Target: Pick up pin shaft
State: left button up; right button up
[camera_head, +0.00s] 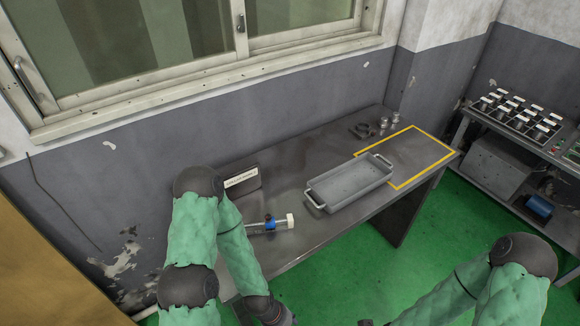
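No part is plainly marked as the pin shaft. Small silver cylindrical parts (384,122) stand at the far end of the grey table, beside a dark ring-like part (361,130); one of them may be it. A blue and white part with a metal rod (270,223) lies on the table near my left arm. My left arm reaches down in front of the table, with its dark wrist at the bottom edge; its fingers are cut off or too unclear to read. My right arm enters at the lower right, and its gripper is below the picture.
A grey tray with two handles (349,187) sits mid-table, looking empty. A yellow outline (437,147) marks the table's right end. A labelled block (242,181) stands at the wall side. A shelf with a rack of cylindrical parts (515,112) is at right. Green floor lies between.

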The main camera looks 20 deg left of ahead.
aim_at(289, 220)
jog(key=l+u, duration=0.1)
jog(key=u, duration=0.6)
